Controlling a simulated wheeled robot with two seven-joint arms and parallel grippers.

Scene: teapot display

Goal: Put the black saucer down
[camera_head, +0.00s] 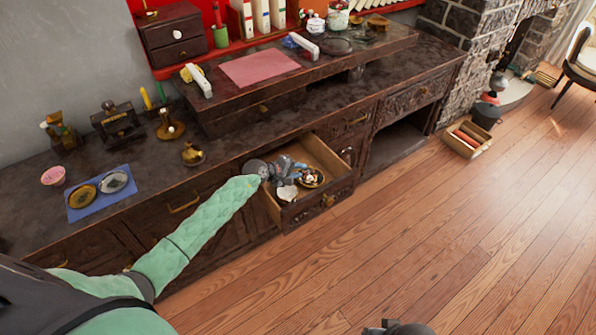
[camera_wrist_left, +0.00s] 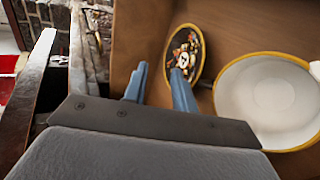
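A small dark saucer with a gold rim (camera_head: 311,178) is in the open drawer; light and brown shapes show inside its rim. In the left wrist view, this saucer (camera_wrist_left: 187,52) is just past my fingertips, and the right finger overlaps its lower edge. My left gripper (camera_head: 288,172) is inside the drawer. In the left wrist view, its two blue fingers (camera_wrist_left: 158,72) stand apart with nothing clearly gripped between them. A white plate with a yellow rim (camera_wrist_left: 265,98) is beside the saucer. A dark grey part at the bottom edge may be my right gripper (camera_head: 398,328).
The wooden drawer (camera_head: 320,150) is pulled out of the dark cabinet, its walls close around the gripper. On the cabinet top, a blue mat (camera_head: 77,213) holds two round dishes. Small brass and dark ornaments stand behind. The floor at right is mostly clear.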

